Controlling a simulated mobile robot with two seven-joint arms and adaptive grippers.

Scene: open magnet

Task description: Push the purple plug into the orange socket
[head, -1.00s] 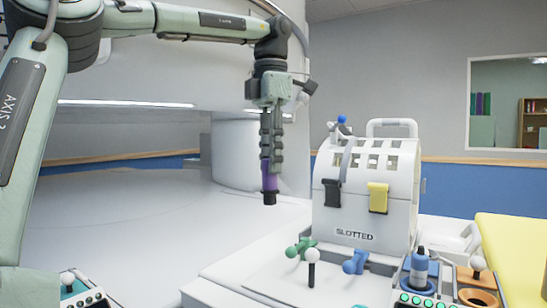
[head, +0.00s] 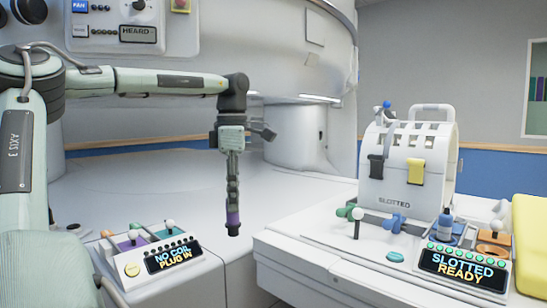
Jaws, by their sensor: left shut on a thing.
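My left gripper (head: 232,200) hangs down at the middle of the head view, shut on the purple plug (head: 233,217). The plug points downward with its dark tip lowest, in the air between the two consoles. The upper part of the plug is hidden by the fingers. Orange parts (head: 493,238) show on the right console, beside a blue plug (head: 444,222) standing in a blue mount. The opening of an orange socket cannot be made out there. My right gripper is not in view.
The left console (head: 185,278) has small levers and a display reading "NO COIL PLUG IN". The right display (head: 462,269) reads "SLOTTED READY". A white slotted coil (head: 408,185) stands behind it. A yellow pad (head: 532,245) is at the right edge. A gap separates the consoles.

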